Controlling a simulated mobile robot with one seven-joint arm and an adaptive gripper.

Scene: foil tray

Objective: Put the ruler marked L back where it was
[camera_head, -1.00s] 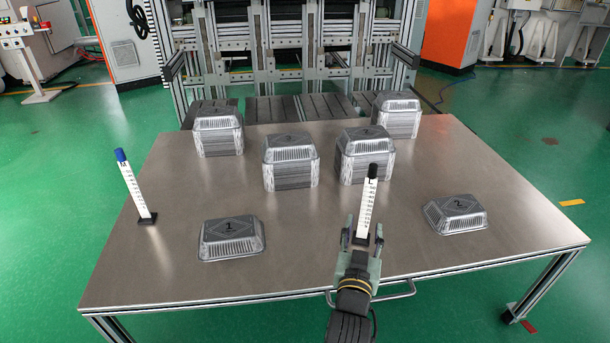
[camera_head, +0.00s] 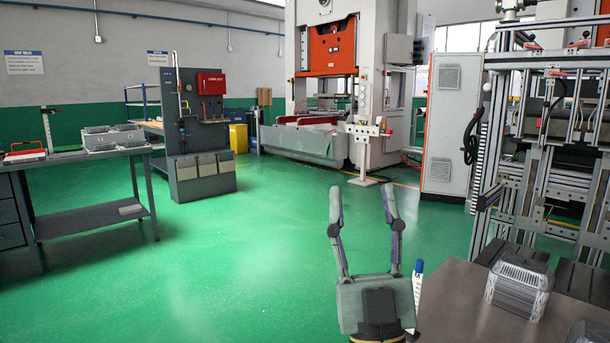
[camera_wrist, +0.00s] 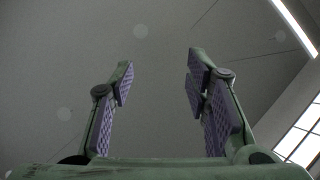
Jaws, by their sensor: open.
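My gripper (camera_head: 362,215) is raised, with its two fingers apart and nothing between them. The wrist view also shows the open, empty gripper (camera_wrist: 160,95), with only ceiling beyond it. A white ruler with a blue top (camera_head: 418,280) shows just right of my gripper, upright by the left edge of the metal table (camera_head: 465,305). Its lower part is hidden or cut off, and its letter is too small to read. The black-topped ruler is out of view now. I cannot tell which ruler is marked L.
A foil tray stack (camera_head: 518,290) stands on the metal table, with another (camera_head: 590,338) at the frame's edge. A workbench (camera_head: 95,150) at far left holds grey trays (camera_head: 110,137), a red item (camera_head: 24,154) and a thin white upright piece (camera_head: 47,130). Green floor (camera_head: 230,260) between is open.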

